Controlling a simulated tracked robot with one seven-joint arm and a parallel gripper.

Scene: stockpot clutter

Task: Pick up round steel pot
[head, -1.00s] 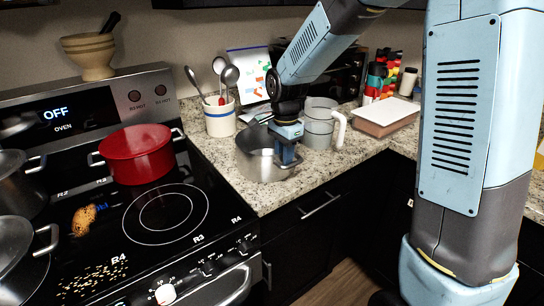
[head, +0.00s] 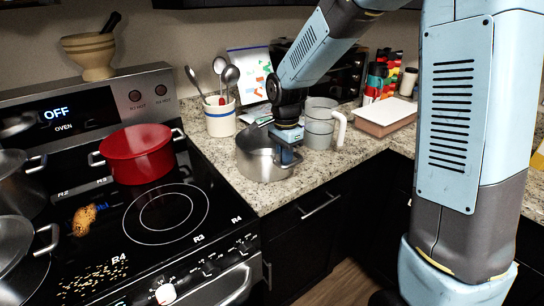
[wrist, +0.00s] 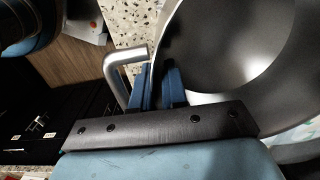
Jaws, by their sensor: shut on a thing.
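The round steel pot (head: 262,162) stands on the granite counter near its front edge, right of the stove. In the wrist view the pot (wrist: 245,50) shows its empty inside and rim at upper right, with a bent metal handle (wrist: 122,70) at its left. My gripper (head: 287,158) reaches down at the pot's front right side. In the wrist view the blue fingers of my gripper (wrist: 158,88) are shut on the pot's wall, beside the handle. The fingertips are partly hidden by the rim. I cannot tell whether the pot is clear of the counter.
A grey pitcher (head: 320,124) stands close behind the pot at right. A utensil crock (head: 220,118) is behind it at left. The stove (head: 165,210) carries a red pot (head: 138,154) and steel pots at the far left. Open counter (head: 235,180) lies left of the pot.

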